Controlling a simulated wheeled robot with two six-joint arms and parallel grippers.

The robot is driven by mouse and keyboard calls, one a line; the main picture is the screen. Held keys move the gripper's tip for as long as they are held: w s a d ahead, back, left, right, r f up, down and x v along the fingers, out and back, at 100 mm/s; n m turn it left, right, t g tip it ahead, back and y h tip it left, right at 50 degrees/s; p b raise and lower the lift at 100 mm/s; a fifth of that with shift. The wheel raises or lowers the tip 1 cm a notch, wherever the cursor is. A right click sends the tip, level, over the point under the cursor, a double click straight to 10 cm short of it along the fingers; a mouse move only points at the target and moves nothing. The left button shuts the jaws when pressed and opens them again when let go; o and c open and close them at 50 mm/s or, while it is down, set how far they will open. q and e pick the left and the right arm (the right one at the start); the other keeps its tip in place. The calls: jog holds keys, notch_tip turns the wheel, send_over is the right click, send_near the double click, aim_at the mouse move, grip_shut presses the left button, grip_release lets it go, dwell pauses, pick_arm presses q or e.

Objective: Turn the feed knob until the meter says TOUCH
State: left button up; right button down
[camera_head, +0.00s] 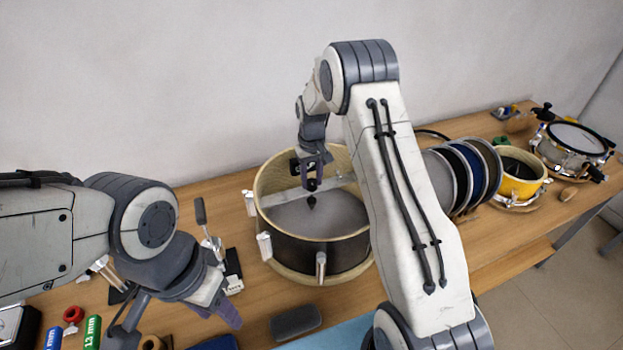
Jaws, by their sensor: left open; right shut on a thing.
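My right gripper (312,184) reaches down into the large open drum shell (345,255) from above. It is shut on a small dark piece (311,202) at the metal bar (280,198) that spans the shell. This piece looks like the feed knob, but the fingers hide much of it. A grey disc (330,215) lies inside the shell below the bar. My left gripper (222,312) is open and empty, low over the table left of the drum. I cannot make out a meter display or any reading.
Several round pads or hoops (482,172) stand on edge right of my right arm. A yellow drum (520,178) and a snare drum (573,146) are further right. A dark grey case (296,320) lies in front of the shell. A green cylinder (93,331) stands front left.

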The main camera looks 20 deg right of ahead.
aim_at(312, 182)
jog(key=shift+c, duration=2.3)
grip_release()
notch_tip(312, 182, up, 11)
jog(key=b, duration=0.2)
jog(key=shift+f, duration=0.2)
